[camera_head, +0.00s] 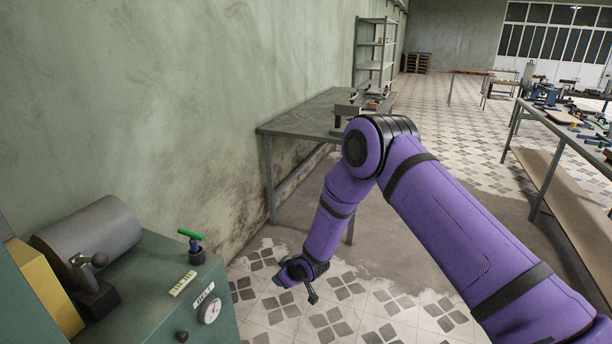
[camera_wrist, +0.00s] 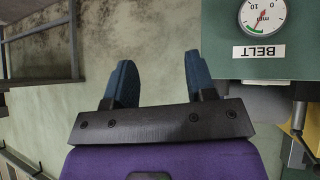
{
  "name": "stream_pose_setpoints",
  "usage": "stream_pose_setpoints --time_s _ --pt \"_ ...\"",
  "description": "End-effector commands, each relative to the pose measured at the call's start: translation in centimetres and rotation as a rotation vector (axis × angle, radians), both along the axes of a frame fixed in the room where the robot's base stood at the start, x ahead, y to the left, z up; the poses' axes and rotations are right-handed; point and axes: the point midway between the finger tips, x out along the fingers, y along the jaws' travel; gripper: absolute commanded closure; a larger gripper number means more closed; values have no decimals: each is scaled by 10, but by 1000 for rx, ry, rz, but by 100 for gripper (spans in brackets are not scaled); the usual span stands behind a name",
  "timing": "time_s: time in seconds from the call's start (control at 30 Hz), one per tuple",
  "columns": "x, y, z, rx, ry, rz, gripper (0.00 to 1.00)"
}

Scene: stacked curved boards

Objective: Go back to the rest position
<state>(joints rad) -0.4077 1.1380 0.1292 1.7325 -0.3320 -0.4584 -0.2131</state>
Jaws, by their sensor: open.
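My gripper (camera_wrist: 158,72) shows in the wrist view with its two blue fingers apart and nothing between them. In the head view my gripper (camera_head: 284,279) hangs low at the end of my purple arm, above the tiled floor and to the right of a green machine (camera_head: 160,285). It appears apart from the machine. The fingers are small in the head view. The wrist view also shows the machine's panel with a dial gauge (camera_wrist: 263,14) and a label reading BELT (camera_wrist: 261,51), right of the fingers.
The machine carries a grey cylinder (camera_head: 90,238) and a green-handled knob (camera_head: 193,245). A grey metal table (camera_head: 300,120) stands along the green wall (camera_head: 190,100) behind my arm. A long workbench (camera_head: 570,135) with tools stands at right. Tiled floor (camera_head: 440,110) lies open between them.

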Motion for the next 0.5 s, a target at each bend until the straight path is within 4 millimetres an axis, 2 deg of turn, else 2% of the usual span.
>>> stream_pose_setpoints --time_s 0.03,0.2,0.37,0.5 --pt "9 -9 27 -8 -5 -20 49" --pt "24 -41 100 -45 3 -88 49" --pt "29 -74 167 -74 13 -157 49" --pt "25 -105 223 -96 24 -218 49"
